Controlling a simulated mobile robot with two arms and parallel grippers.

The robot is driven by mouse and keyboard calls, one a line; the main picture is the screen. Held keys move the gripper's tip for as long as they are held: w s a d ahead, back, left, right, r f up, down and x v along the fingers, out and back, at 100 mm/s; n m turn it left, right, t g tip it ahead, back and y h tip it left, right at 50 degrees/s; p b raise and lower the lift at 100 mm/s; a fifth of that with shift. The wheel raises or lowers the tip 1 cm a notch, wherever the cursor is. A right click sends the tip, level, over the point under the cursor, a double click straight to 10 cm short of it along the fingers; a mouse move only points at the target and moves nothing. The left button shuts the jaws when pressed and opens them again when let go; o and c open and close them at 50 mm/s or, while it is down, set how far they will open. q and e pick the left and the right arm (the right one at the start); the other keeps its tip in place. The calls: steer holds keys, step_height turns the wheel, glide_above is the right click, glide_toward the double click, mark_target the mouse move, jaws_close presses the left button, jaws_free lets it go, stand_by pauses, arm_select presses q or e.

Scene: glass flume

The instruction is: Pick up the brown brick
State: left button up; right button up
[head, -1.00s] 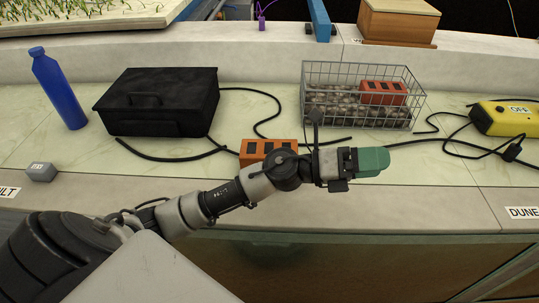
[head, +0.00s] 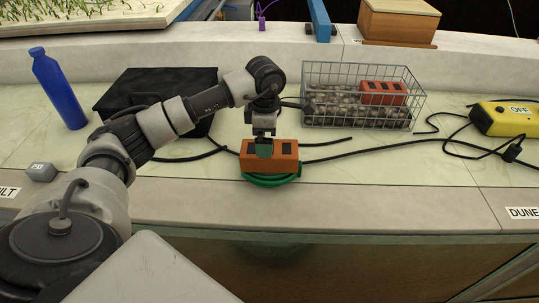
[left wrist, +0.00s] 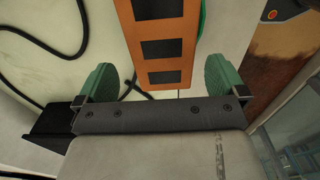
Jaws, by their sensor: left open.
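An orange-brown brick (head: 285,149) with dark rectangular holes lies on the pale counter near its front edge. It also shows in the left wrist view (left wrist: 180,28), reaching in from the top. My left gripper (head: 264,149) points down above the brick, its green fingers partly in front of it. In the left wrist view my open gripper (left wrist: 163,80) has one green finger on each side of the brick's near end, with gaps. Whether the fingers reach below its top is unclear. A similar redder brick (head: 383,92) lies on stones in the wire basket (head: 415,112).
A green ring or coil (head: 270,181) lies at the brick's front edge. A black box (head: 145,84), blue bottle (head: 58,90), grey block (head: 40,172) and yellow box (head: 500,120) stand around. Black cables (head: 330,143) cross the counter.

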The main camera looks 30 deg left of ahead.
arm_select(q)
steer(key=f, duration=0.4)
steer(key=d+f, duration=0.1)
steer(key=f, duration=0.2)
steer(key=shift+w+f+p, duration=0.1)
steer(key=shift+w+p, duration=0.05)
steer(key=shift+p, duration=0.2)
steer(key=c, duration=1.4)
steer(key=shift+c, duration=0.7)
steer(key=shift+w+r, duration=0.1)
steer(key=shift+r, duration=0.15)
